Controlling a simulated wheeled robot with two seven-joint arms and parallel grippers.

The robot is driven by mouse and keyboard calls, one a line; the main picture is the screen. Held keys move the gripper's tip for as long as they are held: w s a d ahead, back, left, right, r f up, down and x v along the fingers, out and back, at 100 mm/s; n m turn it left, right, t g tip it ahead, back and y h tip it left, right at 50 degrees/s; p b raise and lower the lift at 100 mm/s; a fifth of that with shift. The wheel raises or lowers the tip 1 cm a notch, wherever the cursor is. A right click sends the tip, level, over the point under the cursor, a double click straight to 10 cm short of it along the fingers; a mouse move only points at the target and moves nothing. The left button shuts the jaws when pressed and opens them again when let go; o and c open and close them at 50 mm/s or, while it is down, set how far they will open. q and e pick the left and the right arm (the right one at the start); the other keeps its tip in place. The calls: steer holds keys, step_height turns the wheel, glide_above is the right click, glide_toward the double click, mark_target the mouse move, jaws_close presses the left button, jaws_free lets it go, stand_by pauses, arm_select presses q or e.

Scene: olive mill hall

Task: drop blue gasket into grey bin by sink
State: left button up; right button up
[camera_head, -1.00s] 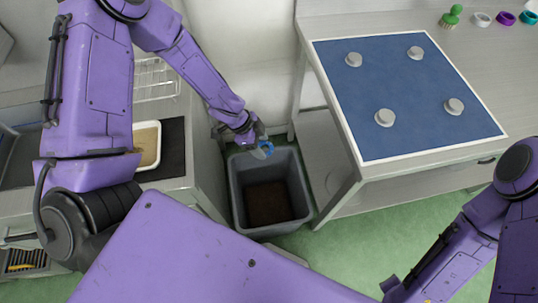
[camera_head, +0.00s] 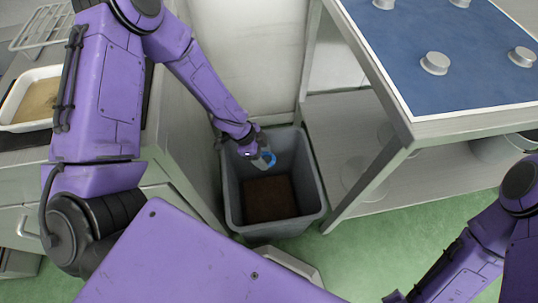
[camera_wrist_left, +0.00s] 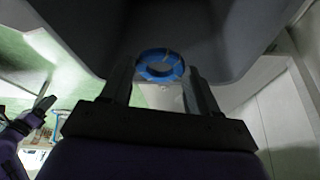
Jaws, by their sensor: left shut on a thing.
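The blue gasket (camera_head: 268,159) is a small ring held at the tip of my left gripper (camera_head: 264,160). The left gripper is shut on it, over the upper left part of the grey bin's opening. In the left wrist view the gasket (camera_wrist_left: 160,66) shows between the two fingers (camera_wrist_left: 160,85), with the bin's wall beyond it. The grey bin (camera_head: 233,200) stands on the green floor, open at the top, with a dark brown bottom. My right arm enters at the lower right of the head view; its gripper is not visible.
A table with a blue mat (camera_head: 440,30) and several grey knobs stands right of the bin, with a lower shelf (camera_head: 350,125). A counter with a white tray (camera_head: 14,105) stands on the left. Green floor (camera_head: 400,215) lies clear in front of the table.

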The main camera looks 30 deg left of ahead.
arm_select(q)
steer(key=shift+f, duration=0.55)
steer(key=o, duration=1.1)
steer(key=p+v, duration=0.3)
steer(key=v, duration=0.7)
steer(key=shift+r, duration=0.25)
steer(key=shift+a, duration=0.15)
